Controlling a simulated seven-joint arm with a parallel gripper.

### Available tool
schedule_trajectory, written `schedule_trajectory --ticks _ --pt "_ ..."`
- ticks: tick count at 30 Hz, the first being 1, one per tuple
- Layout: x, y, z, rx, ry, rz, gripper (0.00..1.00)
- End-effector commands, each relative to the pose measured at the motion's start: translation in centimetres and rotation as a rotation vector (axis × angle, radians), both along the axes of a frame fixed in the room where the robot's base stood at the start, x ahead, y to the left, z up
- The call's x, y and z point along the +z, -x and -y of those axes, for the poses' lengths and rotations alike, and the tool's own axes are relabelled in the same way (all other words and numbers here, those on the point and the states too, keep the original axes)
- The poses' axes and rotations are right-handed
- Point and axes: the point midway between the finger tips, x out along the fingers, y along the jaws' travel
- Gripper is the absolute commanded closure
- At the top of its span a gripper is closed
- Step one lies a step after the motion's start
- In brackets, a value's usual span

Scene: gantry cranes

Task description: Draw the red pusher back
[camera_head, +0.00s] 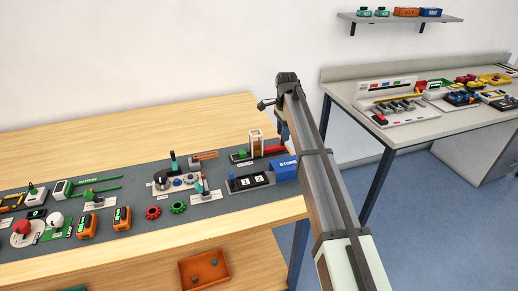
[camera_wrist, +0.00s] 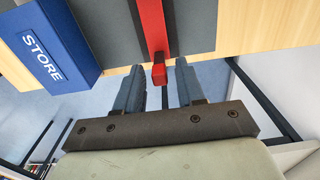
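The red pusher (camera_wrist: 153,28) is a long red bar in the wrist view. It runs down from the top of the picture to a small red end block (camera_wrist: 159,74) at the table's edge. In the head view part of the red pusher (camera_head: 273,149) shows beside the white-and-tan tower. My gripper (camera_wrist: 161,75) is open, with one blue-grey finger on each side of the end block. Gaps show between block and fingers; I cannot tell whether the fingertips reach its height. In the head view my arm partly hides the gripper (camera_head: 284,130).
The blue STORE bin (camera_wrist: 52,45) stands left of the pusher, close to the left finger; it also shows in the head view (camera_head: 285,168). A numbered dark block (camera_head: 250,182) sits beside it. Open floor lies below the table edge. A second table (camera_head: 430,125) stands at right.

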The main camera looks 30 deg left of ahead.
Motion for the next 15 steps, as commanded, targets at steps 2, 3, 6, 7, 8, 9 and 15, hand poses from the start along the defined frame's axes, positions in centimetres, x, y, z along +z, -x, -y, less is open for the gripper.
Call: schedule_trajectory --ticks 2,3,6,7,8,9,15 --pt "0.0 0.01 0.01 0.0 0.0 0.0 0.53" --pt "-0.01 0.01 0.01 0.0 0.0 0.0 0.53" --pt "-0.01 0.01 0.01 0.0 0.0 0.0 0.53" --pt "-0.01 0.01 0.01 0.0 0.0 0.0 0.53" --pt "-0.01 0.01 0.0 0.0 0.0 0.0 0.53" --pt "0.01 0.01 0.0 0.0 0.0 0.0 0.53" --pt "0.7 -0.02 -0.02 0.0 0.0 0.0 0.53"
